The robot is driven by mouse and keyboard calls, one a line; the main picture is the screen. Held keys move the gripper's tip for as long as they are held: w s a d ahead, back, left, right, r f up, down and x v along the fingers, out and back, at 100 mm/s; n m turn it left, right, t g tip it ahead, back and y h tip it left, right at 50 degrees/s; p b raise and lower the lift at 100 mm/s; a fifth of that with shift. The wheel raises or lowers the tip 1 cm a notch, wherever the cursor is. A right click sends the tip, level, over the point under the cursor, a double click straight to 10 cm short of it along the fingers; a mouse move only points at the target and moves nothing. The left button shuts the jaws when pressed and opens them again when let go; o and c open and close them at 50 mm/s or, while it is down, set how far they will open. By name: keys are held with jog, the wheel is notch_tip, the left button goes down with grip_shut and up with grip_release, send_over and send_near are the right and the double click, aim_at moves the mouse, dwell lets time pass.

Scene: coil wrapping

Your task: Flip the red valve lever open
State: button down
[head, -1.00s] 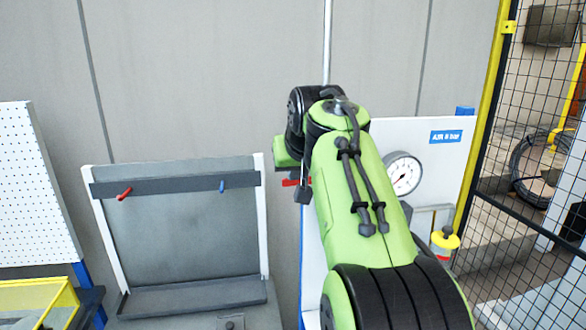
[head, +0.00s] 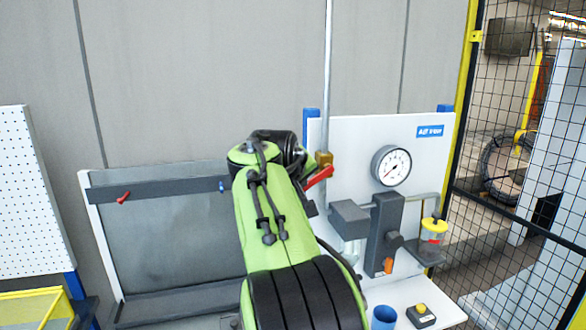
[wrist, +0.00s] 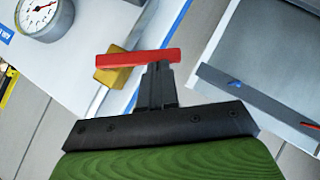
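The red valve lever (head: 319,178) sits at the brass valve (head: 324,158) on the vertical pipe, beside the white panel. It slants down to the left, neither level nor in line with the pipe. In the wrist view the lever (wrist: 140,58) lies across my gripper's fingertips (wrist: 159,66), with the brass valve (wrist: 113,62) at its left end. My fingers are together and look shut; they overlap the lever, but I cannot tell how firmly they touch. In the head view my green arm hides most of the gripper.
A round gauge (head: 391,165) is on the white panel (head: 350,135). A grey tool board (head: 165,235) stands left. A mesh fence (head: 500,160) is at the right.

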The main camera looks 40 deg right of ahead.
jog(key=s+d+f+n+h+b, duration=0.1)
jog(key=d+f+n+h+b, duration=0.2)
jog(key=d+f+h+b, duration=0.1)
jog(key=shift+s+f+g+h+b, duration=0.35)
jog(key=shift+f+b, duration=0.2)
jog(key=shift+f, duration=0.5)
jog(key=shift+s+d, duration=0.1)
jog(key=shift+s, duration=0.05)
dwell(0.3)
